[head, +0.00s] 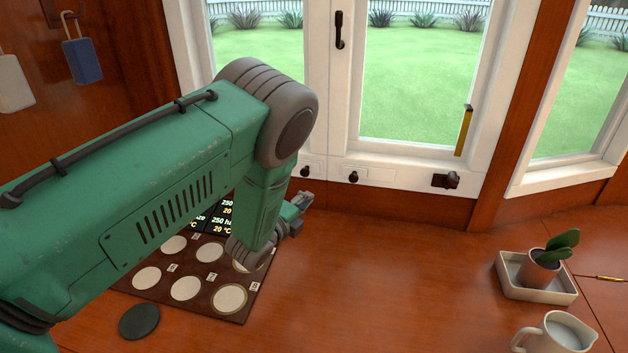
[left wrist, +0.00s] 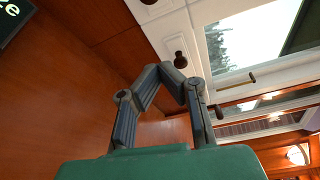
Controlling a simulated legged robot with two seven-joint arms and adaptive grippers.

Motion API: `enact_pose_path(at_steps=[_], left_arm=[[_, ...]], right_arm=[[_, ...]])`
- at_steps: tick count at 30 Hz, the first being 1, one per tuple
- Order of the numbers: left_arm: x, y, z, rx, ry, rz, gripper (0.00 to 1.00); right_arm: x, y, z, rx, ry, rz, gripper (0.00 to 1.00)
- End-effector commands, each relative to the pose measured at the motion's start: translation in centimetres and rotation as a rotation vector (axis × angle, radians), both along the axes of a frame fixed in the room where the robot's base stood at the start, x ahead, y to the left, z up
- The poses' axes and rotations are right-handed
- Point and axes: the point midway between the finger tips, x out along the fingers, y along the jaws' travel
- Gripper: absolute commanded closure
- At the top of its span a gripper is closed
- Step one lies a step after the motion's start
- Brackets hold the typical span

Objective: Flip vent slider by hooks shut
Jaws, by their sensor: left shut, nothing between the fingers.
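Two white vent plates with dark knobs sit in the white sill under the windows. The left vent slider (head: 305,172) is the nearer to the hooks, partly behind my arm; the right vent slider (head: 353,177) is in clear view. My left gripper (head: 304,200) is low in front of the sill, below the left slider and apart from it. In the left wrist view its fingers (left wrist: 166,72) meet at the tips, empty, with a dark knob (left wrist: 180,60) just beyond them; I cannot tell which slider that is. My right gripper is not in view.
Blue (head: 82,60) and pale tags (head: 14,83) hang on the left wall. A brown board (head: 215,307) with pale discs lies under my arm. A plant tray (head: 540,292) and a white jug (head: 555,335) stand at the right. The middle of the table is clear.

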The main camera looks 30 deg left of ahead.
Motion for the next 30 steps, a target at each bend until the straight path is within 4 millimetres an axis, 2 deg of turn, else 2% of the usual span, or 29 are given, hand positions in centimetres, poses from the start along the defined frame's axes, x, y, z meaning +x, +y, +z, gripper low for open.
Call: enact_pose_path(at_steps=[5,8,20,24,30], left_arm=[[0.6,-0.2,0.0,0.001,0.000,0.001,1.00],[1.8,-0.3,-0.2,0.000,-0.002,0.000,1.00],[9.9,-0.9,-0.9,0.000,-0.002,0.000,1.00],[9.4,1.3,-0.3,-0.001,0.002,0.005,1.00],[9.0,2.7,0.1,-0.001,0.003,0.003,1.00]], right_arm=[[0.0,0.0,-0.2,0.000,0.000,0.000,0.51],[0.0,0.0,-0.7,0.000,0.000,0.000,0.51],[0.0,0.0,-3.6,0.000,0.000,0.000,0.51],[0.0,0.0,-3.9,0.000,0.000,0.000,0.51],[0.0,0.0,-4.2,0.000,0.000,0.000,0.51]])
